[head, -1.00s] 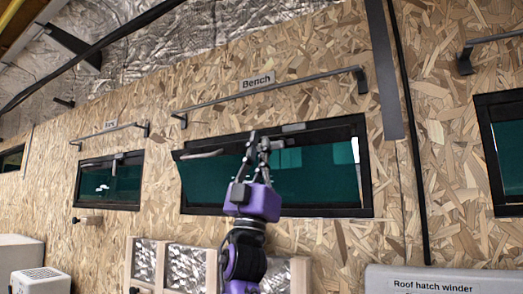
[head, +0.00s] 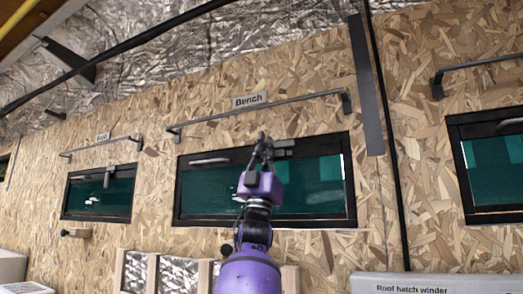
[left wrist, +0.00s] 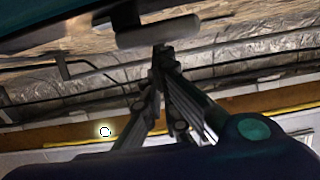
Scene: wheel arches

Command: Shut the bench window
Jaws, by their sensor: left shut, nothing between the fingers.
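The bench window (head: 310,205) is a dark-framed teal pane in the chipboard wall, under the "Bench" label (head: 249,100). A pale handle (head: 210,161) shows on the upper left of its sash, and a grey fitting (head: 290,148) shows right of my fingers. The sash looks nearly in line with its frame; I cannot tell whether it is fully shut. My left gripper (head: 263,142) is shut and empty, in front of the window's top middle. In the left wrist view its fingertips (left wrist: 161,52) are close below a blurred dark bar (left wrist: 160,30); contact is unclear. My right gripper is out of view.
A metal rail (head: 260,114) runs above the window. The roof window (head: 100,200) is to the left, and another window (head: 497,165) is at the right edge. Foil-backed wooden framing (head: 180,272) and the "Roof hatch winder" box (head: 410,287) are below.

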